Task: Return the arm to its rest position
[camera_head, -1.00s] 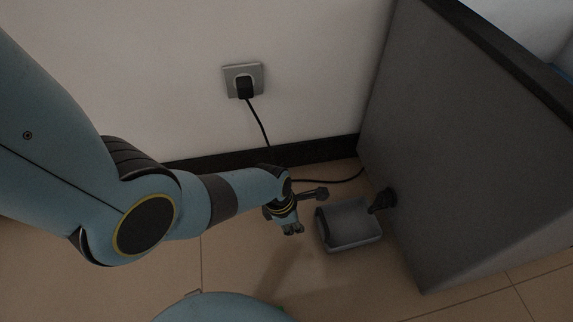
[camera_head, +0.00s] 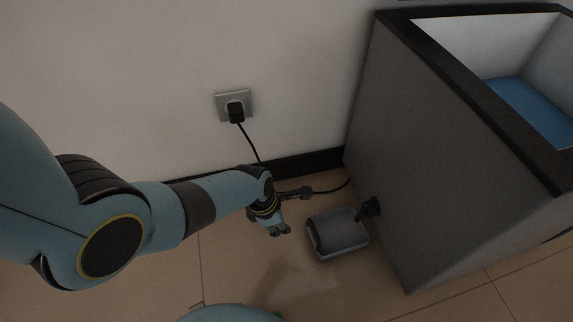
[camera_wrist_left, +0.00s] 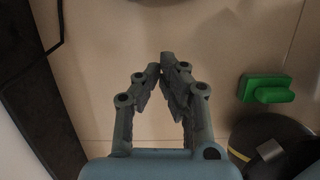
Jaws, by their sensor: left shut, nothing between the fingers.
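My left arm comes in from the left in the head view, and its gripper (camera_head: 279,231) hangs over the tiled floor, left of a small grey tray. In the left wrist view the two fingers (camera_wrist_left: 162,62) meet at their tips. The gripper is shut with nothing between the fingers. My right gripper is in neither view.
The grey tray (camera_head: 324,253) stands on the floor below a black tap on a grey tub (camera_head: 420,160) with blue inside. A plug (camera_head: 236,112) sits in a wall socket, its cord running down. A green block (camera_wrist_left: 266,89) shows in the left wrist view.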

